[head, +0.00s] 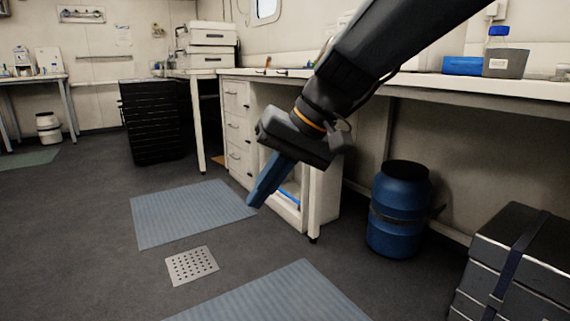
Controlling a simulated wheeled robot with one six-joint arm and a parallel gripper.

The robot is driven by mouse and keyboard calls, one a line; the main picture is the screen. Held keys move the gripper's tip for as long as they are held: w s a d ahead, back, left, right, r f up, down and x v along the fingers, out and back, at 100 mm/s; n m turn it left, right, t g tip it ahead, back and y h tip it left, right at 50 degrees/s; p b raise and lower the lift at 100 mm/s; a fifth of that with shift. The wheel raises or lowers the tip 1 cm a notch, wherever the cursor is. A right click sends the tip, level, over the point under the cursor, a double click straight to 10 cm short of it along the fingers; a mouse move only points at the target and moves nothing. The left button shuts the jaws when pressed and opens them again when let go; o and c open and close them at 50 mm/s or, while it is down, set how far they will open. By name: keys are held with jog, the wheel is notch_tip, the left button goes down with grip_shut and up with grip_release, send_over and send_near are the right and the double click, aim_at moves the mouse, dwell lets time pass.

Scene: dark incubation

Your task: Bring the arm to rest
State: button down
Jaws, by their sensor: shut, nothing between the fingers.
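My arm reaches in from the top right of the head view, dark grey with an orange ring near the wrist. My gripper (258,200) hangs at its end, with blue fingers pointing down and to the left. The fingers are together and hold nothing. The gripper is in the air in front of the white bench cabinet (237,130) and over the right end of a blue-grey floor mat, as seen from here. It hides part of the open bay under the bench.
A white bench (520,85) runs along the right, with a blue box (462,66) and a blue-capped bottle (500,62) on it. Below stand a blue barrel (398,215) and a dark strapped case (520,265). Mats (185,215) and a drain plate (191,266) lie on otherwise open floor.

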jog(key=s+d+f+n+h+p, duration=0.1)
jog(key=s+f+h, duration=0.1)
jog(key=s+f, duration=0.35)
jog(key=s+d+f+n+g+h, duration=0.1)
jog(key=s+f+n, duration=0.1)
jog(key=s, duration=0.6)
jog(key=s+d+f+n+h+p, duration=0.1)
jog(key=s+f+h, duration=0.1)
jog(key=s+f, duration=0.35)
jog(key=d+r+m+p, duration=0.2)
jog(key=d+r+p, duration=0.5)
jog(key=r+p, duration=0.3)
jog(key=d+r+m+h+p, duration=0.1)
jog(key=d+r+m+p, duration=0.1)
jog(key=d+r+p, duration=0.4)
jog(key=s+d+r+m+p, duration=0.1)
jog(key=d+r+p, duration=0.6)
jog(key=r+p, duration=0.7)
jog(key=m+p, duration=0.1)
jog(key=p, duration=0.6)
jog(key=shift+d+r+m+p, duration=0.3)
jog(key=shift+r+m, duration=0.1)
jog(key=shift+s, duration=0.1)
